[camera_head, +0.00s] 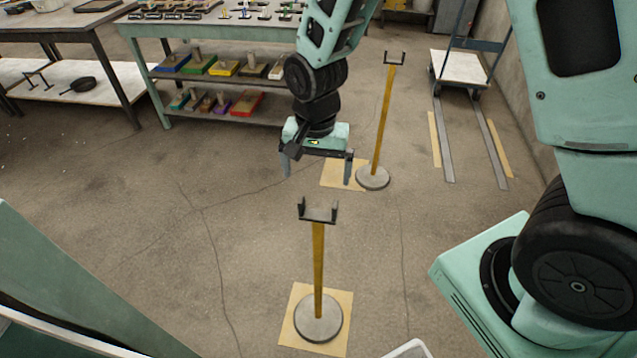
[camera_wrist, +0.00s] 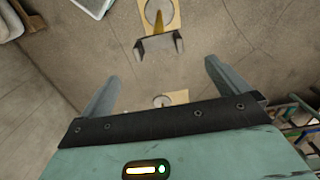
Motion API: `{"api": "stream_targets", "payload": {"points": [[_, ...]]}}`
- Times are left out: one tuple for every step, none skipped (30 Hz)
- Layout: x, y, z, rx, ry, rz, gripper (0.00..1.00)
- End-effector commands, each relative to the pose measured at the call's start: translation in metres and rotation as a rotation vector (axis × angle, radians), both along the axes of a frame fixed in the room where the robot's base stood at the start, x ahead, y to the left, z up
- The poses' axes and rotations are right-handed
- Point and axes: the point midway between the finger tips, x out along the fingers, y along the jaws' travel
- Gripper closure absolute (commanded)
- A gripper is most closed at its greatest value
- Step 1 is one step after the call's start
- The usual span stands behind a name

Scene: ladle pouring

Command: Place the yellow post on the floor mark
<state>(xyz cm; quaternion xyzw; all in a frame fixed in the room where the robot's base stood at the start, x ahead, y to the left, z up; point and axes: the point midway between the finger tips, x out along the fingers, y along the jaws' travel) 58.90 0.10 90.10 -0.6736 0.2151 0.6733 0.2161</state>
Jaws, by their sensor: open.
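Two yellow posts with dark forked tops and round grey bases stand upright. The near post (camera_head: 318,268) stands on a tan square floor mark (camera_head: 335,338), with its base within the square. The far post (camera_head: 383,120) stands at the right edge of another tan square mark (camera_head: 336,172), its base only partly over it. My gripper (camera_head: 318,168) is open and empty, pointing down, left of the far post and beyond the near post's top. In the wrist view, the near post's fork (camera_wrist: 158,47) shows beyond my open fingers; a base and mark (camera_wrist: 180,97) show partly hidden behind the gripper.
A green workbench (camera_head: 140,30) with shelved coloured blocks stands at the back left, beside another table (camera_head: 110,75) with a pan. A cart (camera_head: 460,68) stands on floor rails at the back right by the wall. The floor left of the posts is clear.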

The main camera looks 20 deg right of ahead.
Motion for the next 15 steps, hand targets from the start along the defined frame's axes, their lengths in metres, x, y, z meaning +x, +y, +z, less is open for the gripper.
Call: {"api": "stream_targets", "payload": {"points": [[-0.003, 0.004, 0.006, 0.006, 0.000, 0.023, 0.00], [-0.007, 0.007, 0.012, 0.011, -0.002, 0.050, 0.00], [-0.014, 0.014, 0.020, 0.020, -0.002, 0.101, 0.00], [-0.022, 0.020, 0.027, 0.029, -0.002, 0.152, 0.00], [-0.031, 0.026, 0.036, 0.038, -0.004, 0.213, 0.00], [-0.045, 0.035, 0.049, 0.050, -0.006, 0.308, 0.00], [-0.057, 0.041, 0.058, 0.058, -0.008, 0.386, 0.00], [-0.070, 0.047, 0.068, 0.065, -0.012, 0.468, 0.00], [-0.088, 0.054, 0.079, 0.071, -0.015, 0.579, 0.00], [-0.101, 0.058, 0.087, 0.074, -0.018, 0.661, 0.00], [-0.114, 0.060, 0.094, 0.075, -0.021, 0.740, 0.00], [-0.130, 0.063, 0.102, 0.074, -0.025, 0.840, 0.00], [-0.141, 0.064, 0.107, 0.072, -0.028, 0.912, 0.00], [-0.152, 0.065, 0.111, 0.069, -0.030, 0.978, 0.00], [-0.165, 0.065, 0.116, 0.064, -0.032, 1.056, 0.00]]}}
